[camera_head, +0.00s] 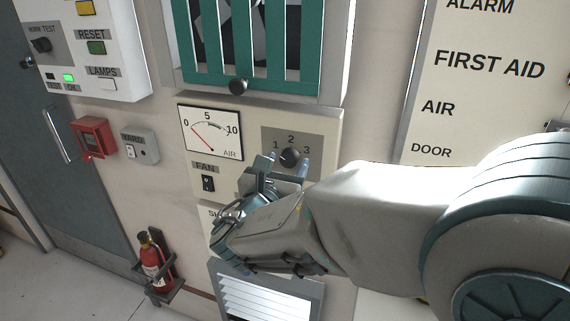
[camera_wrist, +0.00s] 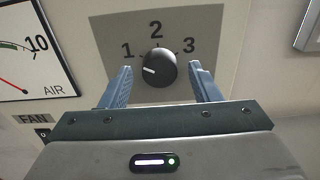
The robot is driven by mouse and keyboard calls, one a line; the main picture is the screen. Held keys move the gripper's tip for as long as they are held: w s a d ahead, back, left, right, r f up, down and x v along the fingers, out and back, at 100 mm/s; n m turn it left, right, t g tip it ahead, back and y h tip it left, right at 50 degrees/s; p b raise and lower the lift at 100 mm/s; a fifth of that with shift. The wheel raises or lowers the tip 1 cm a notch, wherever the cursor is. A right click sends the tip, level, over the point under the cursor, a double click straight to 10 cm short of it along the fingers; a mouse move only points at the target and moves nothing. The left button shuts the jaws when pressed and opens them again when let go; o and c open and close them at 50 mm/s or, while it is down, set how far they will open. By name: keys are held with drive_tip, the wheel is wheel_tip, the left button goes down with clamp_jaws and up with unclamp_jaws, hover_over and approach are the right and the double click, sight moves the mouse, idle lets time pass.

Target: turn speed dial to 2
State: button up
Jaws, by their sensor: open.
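The speed dial (camera_head: 290,157) is a round black knob on a grey plate with the marks 1, 2 and 3. In the wrist view the dial (camera_wrist: 159,68) has a white pointer line on its left side, directed left toward the 1 side, a little below the figure 1. My gripper (camera_head: 288,163) is open in front of the panel. In the wrist view my gripper's (camera_wrist: 160,84) two blue fingers stand apart, one on each side of the knob and lower than its top. I see gaps between the fingers and the knob, and cannot tell the remaining depth.
An AIR gauge (camera_head: 210,131) sits left of the dial, its red needle near 0. A FAN switch (camera_head: 208,183) is below the gauge. A red extinguisher (camera_head: 155,265) hangs lower left.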

drive_tip(key=c, duration=1)
drive_tip(key=shift+f+b, duration=0.15)
drive_tip(key=shift+b, duration=0.4)
drive_tip(key=m+b, duration=0.1)
drive_tip(key=b, duration=0.1)
drive_tip(key=m+b, duration=0.2)
drive_tip(key=shift+f+b, duration=0.25)
drive_tip(key=shift+b, duration=0.1)
drive_tip(key=m+b, duration=0.2)
drive_tip(key=b, duration=0.2)
drive_tip(key=shift+m+b, duration=0.3)
drive_tip(key=shift+b, duration=0.05)
drive_tip(key=m+b, duration=0.3)
drive_tip(key=b, duration=0.2)
drive_tip(key=shift+b, duration=0.3)
drive_tip(key=m+b, duration=0.3)
drive_tip(key=shift+a+r, duration=0.1)
drive_tip(key=shift+r, duration=0.2)
drive_tip(key=shift+r+b, duration=0.1)
drive_tip(key=shift+b, duration=0.4)
